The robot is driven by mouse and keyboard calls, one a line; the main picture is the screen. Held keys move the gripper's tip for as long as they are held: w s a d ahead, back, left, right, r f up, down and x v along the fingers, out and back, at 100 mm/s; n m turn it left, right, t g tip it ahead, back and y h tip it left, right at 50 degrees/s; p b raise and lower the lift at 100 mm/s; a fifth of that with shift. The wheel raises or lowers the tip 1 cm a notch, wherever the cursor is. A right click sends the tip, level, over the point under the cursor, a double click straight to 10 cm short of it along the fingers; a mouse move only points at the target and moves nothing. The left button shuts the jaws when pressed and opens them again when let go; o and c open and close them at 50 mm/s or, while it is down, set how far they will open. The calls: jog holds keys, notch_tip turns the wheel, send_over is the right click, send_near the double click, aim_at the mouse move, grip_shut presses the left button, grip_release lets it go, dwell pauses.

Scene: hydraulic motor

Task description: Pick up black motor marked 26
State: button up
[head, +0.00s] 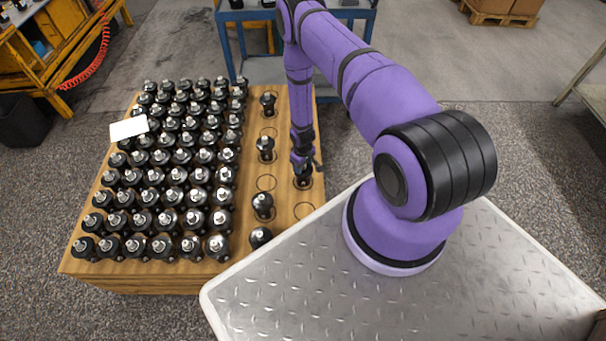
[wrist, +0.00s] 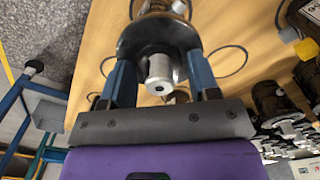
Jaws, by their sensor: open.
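A black motor (head: 303,182) with a silver shaft stands on the wooden table in the right-hand column of marked circles, directly under my gripper (head: 305,163). In the wrist view the same motor (wrist: 160,45) shows its round black body and silver shaft (wrist: 159,72) between the two blue fingers. My gripper (wrist: 158,78) is open, with one finger on each side of the shaft. I cannot tell whether the fingers touch it. No number can be read on any motor, so I cannot confirm the 26.
Several more motors (head: 262,204) stand in the column to the left, with empty circles (head: 266,183) between. A dense block of motors (head: 170,175) fills the table's left side, with a white card (head: 129,127) on it. A blue cart (head: 240,60) stands behind the table (head: 240,180).

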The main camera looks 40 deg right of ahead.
grip_shut()
dwell(1.3)
